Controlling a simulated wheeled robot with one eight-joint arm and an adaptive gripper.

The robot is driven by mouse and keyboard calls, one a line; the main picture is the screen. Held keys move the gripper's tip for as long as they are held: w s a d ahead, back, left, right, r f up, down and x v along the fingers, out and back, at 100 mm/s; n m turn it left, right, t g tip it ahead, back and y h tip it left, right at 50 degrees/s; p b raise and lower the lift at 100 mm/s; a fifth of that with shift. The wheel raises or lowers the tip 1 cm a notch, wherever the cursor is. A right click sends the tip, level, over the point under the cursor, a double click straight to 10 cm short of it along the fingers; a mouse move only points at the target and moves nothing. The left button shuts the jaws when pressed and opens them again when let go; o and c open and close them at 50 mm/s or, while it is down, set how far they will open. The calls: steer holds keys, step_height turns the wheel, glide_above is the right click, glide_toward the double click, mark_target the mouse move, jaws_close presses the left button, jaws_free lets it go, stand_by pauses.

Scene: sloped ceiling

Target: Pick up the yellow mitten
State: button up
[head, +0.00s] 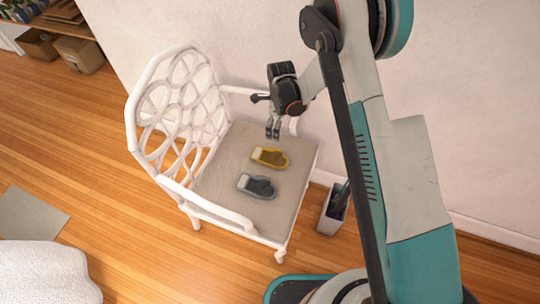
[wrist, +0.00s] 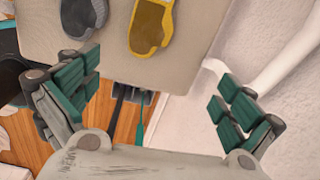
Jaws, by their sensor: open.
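The yellow mitten (head: 270,157) lies flat on the beige seat cushion (head: 227,160) of a white armchair (head: 177,98). A grey mitten (head: 256,186) lies beside it, nearer the front of the picture and apart from it. My gripper (head: 273,128) is above the seat, just behind the yellow mitten in the head view. In the wrist view my gripper (wrist: 160,98) is open and empty. There the yellow mitten (wrist: 151,25) is at the top, beyond and between the fingers, and the grey mitten (wrist: 83,17) is at the upper left.
The chair's lattice back and white armrests bound the seat. A wall stands close behind it. A small bin (head: 333,209) with items in it stands on the wooden floor right of the chair. Cardboard boxes (head: 79,54) are at the far left. Floor left of the chair is mostly clear.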

steer(key=m, duration=0.2)
glide_above(274, 156)
step_height(274, 156, down, 7)
steer(key=shift+g, duration=0.3)
step_height(274, 156, down, 7)
steer(key=shift+a+f+b, duration=0.1)
steer(key=shift+a+b, duration=0.05)
steer(key=shift+b, duration=1)
steer(key=shift+s+d+f+b, duration=0.1)
steer(key=shift+f+b, duration=0.7)
steer(key=shift+f, duration=0.85)
steer(key=shift+d+f+b, duration=0.1)
steer(key=shift+f+b, duration=0.7)
steer(key=shift+f, duration=0.8)
steer(key=shift+r, duration=0.1)
steer(key=c, duration=1.1)
